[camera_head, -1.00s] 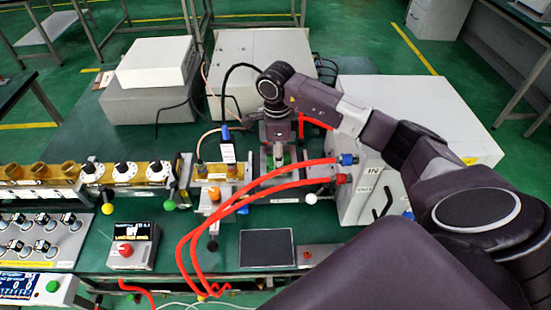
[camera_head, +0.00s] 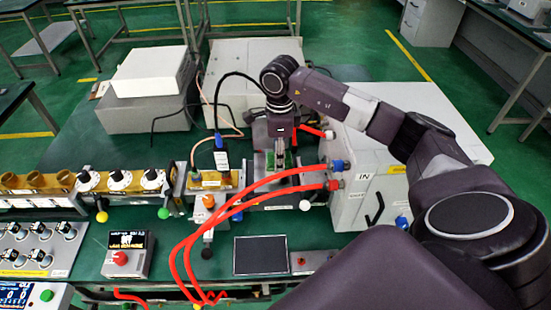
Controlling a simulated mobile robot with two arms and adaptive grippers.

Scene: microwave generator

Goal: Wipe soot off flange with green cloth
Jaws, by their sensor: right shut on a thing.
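My right gripper (camera_head: 280,154) points down at the back of the microwave bench, just left of the large white box marked IN. It is shut on the green cloth (camera_head: 289,160), and small bits of green show around the fingertips. The cloth is low, close to the metal fitting at the end of the waveguide line. The flange and any soot on it cannot be made out, as the gripper and cloth cover that spot. My left gripper is not in view.
Red hoses (camera_head: 243,205) loop from the white box (camera_head: 357,193) across the bench front. A brass waveguide row (camera_head: 125,182) runs to the left. A dark flat panel (camera_head: 261,255) and a red-button box (camera_head: 128,251) lie in front. Grey-white boxes (camera_head: 150,99) stand behind.

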